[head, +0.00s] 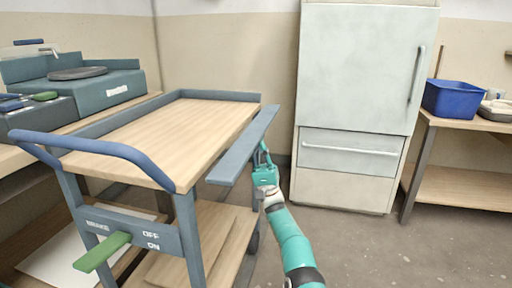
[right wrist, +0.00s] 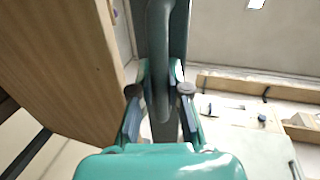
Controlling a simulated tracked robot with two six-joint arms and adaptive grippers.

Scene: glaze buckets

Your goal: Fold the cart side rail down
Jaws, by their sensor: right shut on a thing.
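The cart (head: 160,135) has a wooden top and a blue-grey frame. Its side rail (head: 243,147) is a long blue-grey slab along the top's right edge, leaning outward. My right gripper (head: 262,158) is at the rail's outer side, its teal arm coming up from below. In the right wrist view, my right gripper (right wrist: 160,105) has its fingers on both sides of a grey handle (right wrist: 158,60) on the rail and is shut on it. The exact finger contact is partly hidden. My left gripper is out of view.
A pale fridge (head: 365,70) stands behind, right of the rail. A green brake lever (head: 103,252) sticks out of the cart's front, by OFF and ON labels. A table at right holds a blue tub (head: 450,99). Floor (head: 365,240) is clear right of my arm.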

